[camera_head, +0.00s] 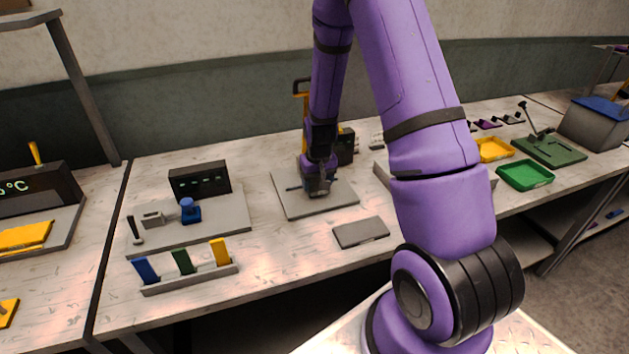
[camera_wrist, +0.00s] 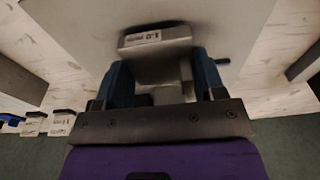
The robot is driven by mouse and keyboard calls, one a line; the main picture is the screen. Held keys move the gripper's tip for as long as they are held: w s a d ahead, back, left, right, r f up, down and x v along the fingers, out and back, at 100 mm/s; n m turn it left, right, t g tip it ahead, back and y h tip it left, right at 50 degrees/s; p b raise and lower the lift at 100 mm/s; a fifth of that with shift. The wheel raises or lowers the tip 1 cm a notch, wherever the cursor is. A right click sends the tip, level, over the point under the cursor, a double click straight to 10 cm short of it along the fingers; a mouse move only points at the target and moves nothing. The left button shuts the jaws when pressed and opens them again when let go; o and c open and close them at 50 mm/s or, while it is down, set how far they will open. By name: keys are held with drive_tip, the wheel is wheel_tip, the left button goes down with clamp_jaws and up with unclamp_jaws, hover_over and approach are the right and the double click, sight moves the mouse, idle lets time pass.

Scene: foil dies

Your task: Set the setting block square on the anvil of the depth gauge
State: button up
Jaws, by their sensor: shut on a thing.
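My gripper (camera_head: 318,188) is low over the grey base plate (camera_head: 290,205) of what looks like the depth gauge, with an orange handle (camera_head: 301,86) and a dark display box (camera_head: 346,146) behind my arm. In the wrist view, the two blue fingers of my gripper (camera_wrist: 161,72) are shut on a grey block with a white printed label, which I take as the setting block (camera_wrist: 155,44). The plate also shows beyond it. The anvil cannot be made out behind the block and fingers. I cannot tell whether the block touches it or sits square.
A flat grey slab (camera_head: 360,233) lies in front of the plate. To the left are another gauge station (camera_head: 232,222) and a rack (camera_head: 190,280) with blue, green and yellow pieces. Yellow (camera_head: 494,149) and green (camera_head: 525,174) trays are at right. Bare bench shows around the slab.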

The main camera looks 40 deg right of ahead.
drive_tip(key=shift+f, duration=0.8)
drive_tip(key=shift+f, duration=0.15)
drive_tip(key=o, duration=1.2)
drive_tip(key=shift+c, duration=0.2)
